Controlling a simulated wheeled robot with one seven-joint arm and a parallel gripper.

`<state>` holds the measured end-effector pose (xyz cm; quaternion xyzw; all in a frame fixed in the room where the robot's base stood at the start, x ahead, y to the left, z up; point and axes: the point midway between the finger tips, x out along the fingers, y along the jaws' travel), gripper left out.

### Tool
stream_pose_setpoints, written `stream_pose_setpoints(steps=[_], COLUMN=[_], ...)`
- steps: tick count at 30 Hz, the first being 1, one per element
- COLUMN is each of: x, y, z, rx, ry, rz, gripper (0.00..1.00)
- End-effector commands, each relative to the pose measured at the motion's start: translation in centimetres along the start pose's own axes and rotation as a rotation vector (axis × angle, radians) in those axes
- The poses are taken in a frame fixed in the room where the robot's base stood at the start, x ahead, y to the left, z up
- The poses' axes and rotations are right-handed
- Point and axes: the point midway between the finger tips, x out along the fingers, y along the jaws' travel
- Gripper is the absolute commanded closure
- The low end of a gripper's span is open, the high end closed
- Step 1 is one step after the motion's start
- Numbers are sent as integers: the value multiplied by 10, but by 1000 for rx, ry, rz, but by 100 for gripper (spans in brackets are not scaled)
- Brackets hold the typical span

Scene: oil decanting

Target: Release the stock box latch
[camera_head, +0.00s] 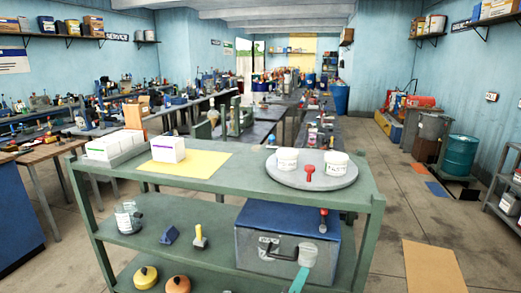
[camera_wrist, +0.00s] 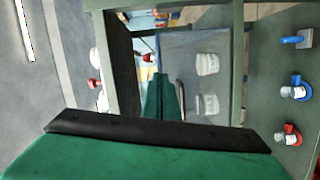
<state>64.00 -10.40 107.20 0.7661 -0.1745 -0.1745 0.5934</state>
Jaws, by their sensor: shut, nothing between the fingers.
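The stock box (camera_head: 255,245) is a grey metal box with a blue lid, on the middle shelf of the green rack (camera_head: 230,187). A dark handle and latch hardware (camera_head: 268,248) show on its front face. A pale grey cup-like part (camera_head: 307,255) with a teal strip (camera_head: 298,281) below it overlaps the box front; I cannot tell if these belong to my gripper. In the wrist view my gripper (camera_wrist: 161,82) shows as a narrow green finger shape, shut and empty, beyond a black bar. Contact with the latch cannot be made out.
The rack top holds white boxes (camera_head: 167,149), a yellow sheet (camera_head: 211,166) and a round grey tray (camera_head: 312,181) with two tubs. Small tools and a glass jar (camera_head: 128,219) stand left of the box. A red-knobbed item (camera_head: 323,220) is by the lid.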

Motion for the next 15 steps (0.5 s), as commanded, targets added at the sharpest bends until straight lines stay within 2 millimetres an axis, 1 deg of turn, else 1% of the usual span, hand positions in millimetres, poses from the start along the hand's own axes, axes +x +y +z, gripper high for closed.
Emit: stream_pose_setpoints(steps=[1, 5, 8, 11, 12, 15], x=[-3, -13, -25, -42, -50, -71], y=[-9, -31, -53, -82, -93, -120], z=[1, 4, 7, 12, 15, 24], rx=[7, 37, 69, 116, 139, 202], ry=[10, 41, 72, 110, 126, 160], rz=[-9, -29, -50, -82, -96, -132], gripper=[100, 100, 100, 100, 100, 100])
